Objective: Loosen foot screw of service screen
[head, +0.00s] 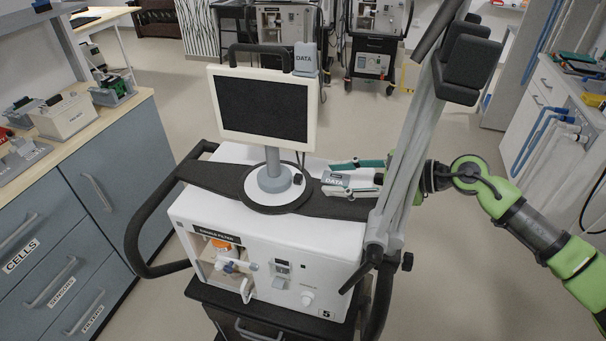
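The service screen (262,107) stands upright on a grey post above the ventilator (268,246). Its dark panel faces me. Its round grey foot (273,180) sits on a black disc. A small black knob (298,179), seemingly the foot screw, shows at the foot's right side. My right gripper (328,179) reaches in from the right, just right of the knob and apart from it. Its fingers are spread, one behind the other. My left gripper is not in view.
Another grey DATA piece (306,58) sits at the screen's top right corner. A slanted grey arm (408,140) stands in front of my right wrist. A labelled drawer cabinet (75,215) stands left, more ventilators (378,45) behind. The floor between is clear.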

